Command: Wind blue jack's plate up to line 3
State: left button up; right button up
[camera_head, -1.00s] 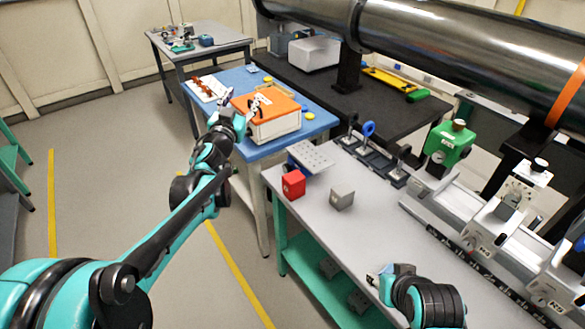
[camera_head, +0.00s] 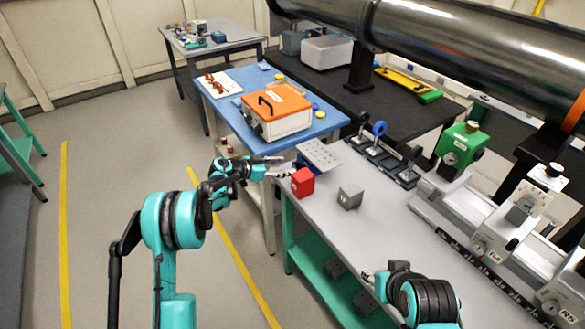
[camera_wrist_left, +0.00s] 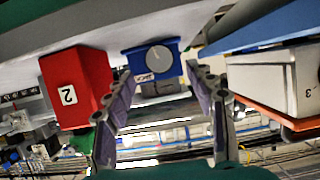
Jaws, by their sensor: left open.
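The blue jack shows in the left wrist view (camera_wrist_left: 152,66) with a round grey knob (camera_wrist_left: 159,58) and a small white label facing me. In the head view its grey perforated plate (camera_head: 320,154) is on top, at the table's far left corner; most of its body is hidden there. I cannot read its height lines. My left gripper (camera_head: 279,165) is beside the jack, at the table's left edge. In the left wrist view its fingers (camera_wrist_left: 162,78) are apart with the knob ahead between them, not gripped. My right gripper (camera_head: 369,276) is low over the table's front edge.
A red block (camera_head: 302,182) marked 2 stands close to the jack, near my left gripper. A grey block (camera_head: 350,196) is right of it. A white box with an orange lid (camera_head: 275,106) stands on the blue table behind. Mounted optics (camera_head: 378,140) stand behind the blocks.

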aim_at(295, 167)
pick_arm(q)
jog(key=b+x, duration=0.1)
jog(key=x, duration=0.3)
jog(key=shift+w+f, duration=0.1)
jog(key=shift+w+d, duration=0.15)
jog(key=shift+d, duration=0.1)
jog(key=c, duration=1.2)
jog(key=shift+o, duration=0.2)
jog(key=shift+t, duration=0.3)
jog(key=shift+s+d+m+t+y+b, duration=0.15)
jog(key=shift+m+t+y, duration=0.1)
jog(key=shift+m, duration=0.3)
jog(key=shift+s+a+m+t+y+b, duration=0.15)
jog(key=shift+m+t, duration=0.1)
jog(key=shift+m, duration=0.3)
jog(key=shift+d+f+m+t+y+b, duration=0.1)
jog(key=shift+m+t+y+b, duration=0.1)
jog(key=shift+m+t, duration=0.3)
jog(key=shift+d+m+t+y+b, duration=0.1)
jog(key=shift+m+t+b, duration=0.1)
jog(key=shift+m, duration=0.5)
